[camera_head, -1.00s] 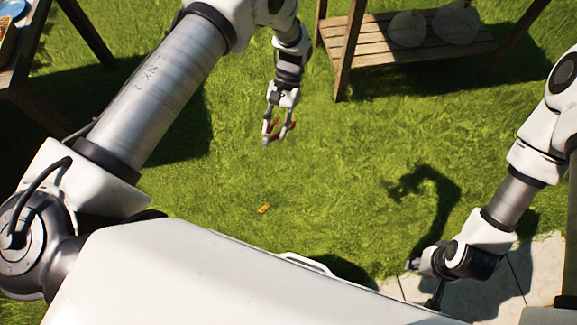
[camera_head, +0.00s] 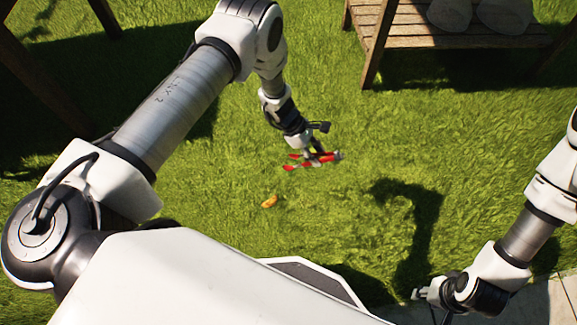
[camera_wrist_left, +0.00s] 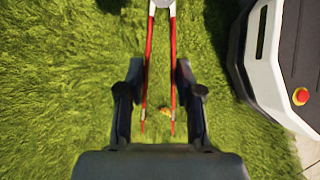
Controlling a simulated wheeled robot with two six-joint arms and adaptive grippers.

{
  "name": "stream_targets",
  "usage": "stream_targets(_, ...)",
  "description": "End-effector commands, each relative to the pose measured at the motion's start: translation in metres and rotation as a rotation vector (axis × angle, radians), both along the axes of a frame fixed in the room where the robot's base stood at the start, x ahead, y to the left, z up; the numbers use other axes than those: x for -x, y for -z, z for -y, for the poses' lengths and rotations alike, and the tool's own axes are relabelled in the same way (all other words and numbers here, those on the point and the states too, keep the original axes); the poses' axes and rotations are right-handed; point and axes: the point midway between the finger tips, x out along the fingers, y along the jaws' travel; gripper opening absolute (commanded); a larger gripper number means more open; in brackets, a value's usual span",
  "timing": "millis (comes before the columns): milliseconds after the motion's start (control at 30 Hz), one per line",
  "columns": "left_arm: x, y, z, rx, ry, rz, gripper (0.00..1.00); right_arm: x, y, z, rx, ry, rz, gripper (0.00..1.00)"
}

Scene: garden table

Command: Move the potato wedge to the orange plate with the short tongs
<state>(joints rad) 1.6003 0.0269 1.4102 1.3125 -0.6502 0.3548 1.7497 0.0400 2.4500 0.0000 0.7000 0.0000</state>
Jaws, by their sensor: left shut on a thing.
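The potato wedge (camera_head: 269,201) is a small orange-brown piece lying on the grass. In the left wrist view the wedge (camera_wrist_left: 165,111) shows between the two arms of the tongs, near their red ends. My left gripper (camera_head: 316,155) is shut on the short tongs (camera_head: 328,157), which are red with a grey-white joined end. In the head view their red ends point left, above and to the right of the wedge and apart from it. The tong arms (camera_wrist_left: 149,60) are spread. My right gripper (camera_head: 424,293) is low at the right, its jaws unclear. The orange plate is not visible.
A wooden slatted bench (camera_head: 420,35) with two pale rounded objects (camera_head: 450,14) stands at the top right. Dark wooden legs (camera_head: 45,75) stand at the top left. Open grass lies around the wedge. Pale paving (camera_head: 545,303) shows at the lower right.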

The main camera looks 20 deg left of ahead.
Motion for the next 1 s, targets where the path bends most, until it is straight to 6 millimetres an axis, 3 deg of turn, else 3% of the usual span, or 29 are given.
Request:
stream_targets(33, -0.002, 0.050, -0.011, -0.001, -0.104, -0.005, 0.30, 0.000, 0.040, 0.000, 0.000, 0.000, 0.000, 0.40)
stream_targets(100, -0.007, 0.087, -0.028, -0.004, -0.255, -0.003, 0.30, 0.000, 0.066, 0.000, 0.000, 0.000, 0.000, 0.40)
stream_targets(200, -0.009, 0.135, -0.053, -0.004, -0.451, -0.001, 0.30, 0.000, 0.097, 0.000, 0.000, 0.000, 0.000, 0.40)
stream_targets(333, -0.006, 0.176, -0.079, -0.004, -0.636, 0.004, 0.30, 0.000, 0.122, 0.000, 0.000, 0.000, 0.000, 0.40)
stream_targets(500, -0.004, 0.192, -0.095, -0.004, -0.739, 0.009, 0.30, 0.000, 0.129, 0.000, 0.000, 0.000, 0.000, 0.40)
stream_targets(1000, -0.005, 0.198, -0.095, -0.003, -0.743, 0.009, 0.30, 0.000, 0.134, 0.000, 0.000, 0.000, 0.000, 0.40)
